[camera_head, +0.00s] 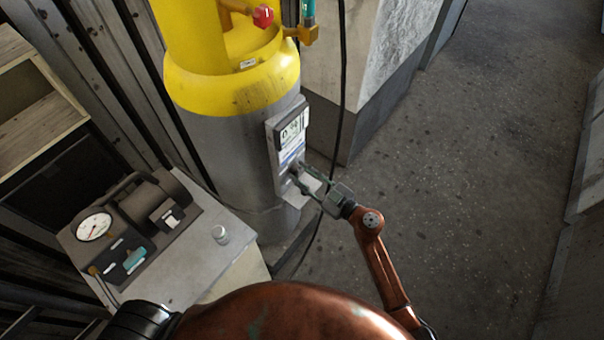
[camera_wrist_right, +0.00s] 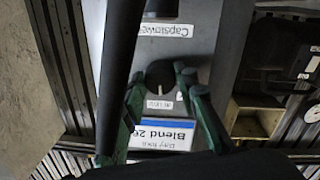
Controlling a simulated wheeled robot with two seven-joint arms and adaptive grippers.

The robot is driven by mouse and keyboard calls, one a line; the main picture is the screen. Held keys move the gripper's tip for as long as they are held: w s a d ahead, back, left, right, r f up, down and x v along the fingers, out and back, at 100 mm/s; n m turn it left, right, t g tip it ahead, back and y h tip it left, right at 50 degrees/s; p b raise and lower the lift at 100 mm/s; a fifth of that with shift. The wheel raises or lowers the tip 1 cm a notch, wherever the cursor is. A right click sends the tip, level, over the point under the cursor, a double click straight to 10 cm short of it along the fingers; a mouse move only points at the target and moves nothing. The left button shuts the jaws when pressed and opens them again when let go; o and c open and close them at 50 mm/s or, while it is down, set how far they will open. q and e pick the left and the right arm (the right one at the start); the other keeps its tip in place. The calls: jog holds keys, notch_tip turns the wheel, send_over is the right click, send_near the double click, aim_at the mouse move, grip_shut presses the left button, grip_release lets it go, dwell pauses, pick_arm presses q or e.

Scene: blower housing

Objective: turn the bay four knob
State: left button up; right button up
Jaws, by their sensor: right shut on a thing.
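The control panel (camera_head: 289,138) is fixed to the front of a yellow and grey tank (camera_head: 235,135). It has a small display at the top and labels below. The dark round knob (camera_wrist_right: 160,76) with a pale pointer line shows in the right wrist view, above a white and blue label (camera_wrist_right: 163,134) seen upside down that includes "Blend". My right gripper (camera_head: 297,177) reaches the panel's lower part from the right. Its green fingers lie on either side of the knob in the wrist view (camera_wrist_right: 163,90), shut on it. The fingers partly hide the knob in the head view. My left gripper is out of view.
A bench (camera_head: 190,272) at the lower left holds a round gauge (camera_head: 94,227), dark equipment and a small white cap (camera_head: 220,235). A black cable (camera_head: 342,90) hangs right of the tank. A stone block (camera_head: 365,60) stands behind. Floor at right is clear.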

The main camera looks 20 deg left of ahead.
jog(key=shift+f+n, duration=0.15)
jog(key=shift+n, duration=1.05)
jog(key=n, duration=0.2)
jog(key=shift+n, duration=0.4)
jog(key=n+b, duration=0.1)
jog(key=n, duration=0.4)
jog(key=shift+w+n+y+b, duration=0.1)
jog(key=shift+n+y+b, duration=0.2)
jog(key=shift+n, duration=0.1)
jog(key=o, duration=1.2)
jog(key=shift+c, duration=0.2)
jog(key=shift+d, duration=0.2)
jog(key=v, duration=1.1)
jog(key=shift+d, duration=0.3)
